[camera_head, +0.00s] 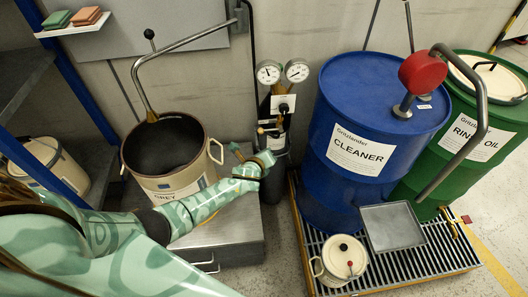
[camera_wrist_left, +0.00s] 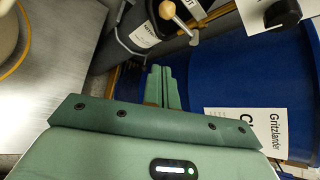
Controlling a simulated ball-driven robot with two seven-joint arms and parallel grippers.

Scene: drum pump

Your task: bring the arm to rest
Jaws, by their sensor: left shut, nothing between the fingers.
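My left arm, pale green with darker patterns, reaches in from the lower left in the head view. Its gripper (camera_head: 268,159) is in front of the dark gas cylinder (camera_head: 273,182), to the left of the blue CLEANER drum (camera_head: 350,95). In the left wrist view the two green fingers (camera_wrist_left: 162,88) lie side by side, shut and empty, with the blue drum (camera_wrist_left: 240,85) behind them. A wooden-knobbed valve handle (camera_wrist_left: 175,15) shows beyond the fingertips. Whether the gripper touches the cylinder cannot be told. My right gripper is in neither view.
A dark-lined pot (camera_head: 168,150) stands on a metal cabinet (camera_head: 240,228) beside my forearm. Two gauges (camera_head: 283,72) top the cylinder. A red-knobbed pump (camera_head: 422,72) sits on the blue drum. A green drum (camera_head: 465,130), grated pallet (camera_head: 430,262) and lidded cream pot (camera_head: 340,262) are at right.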

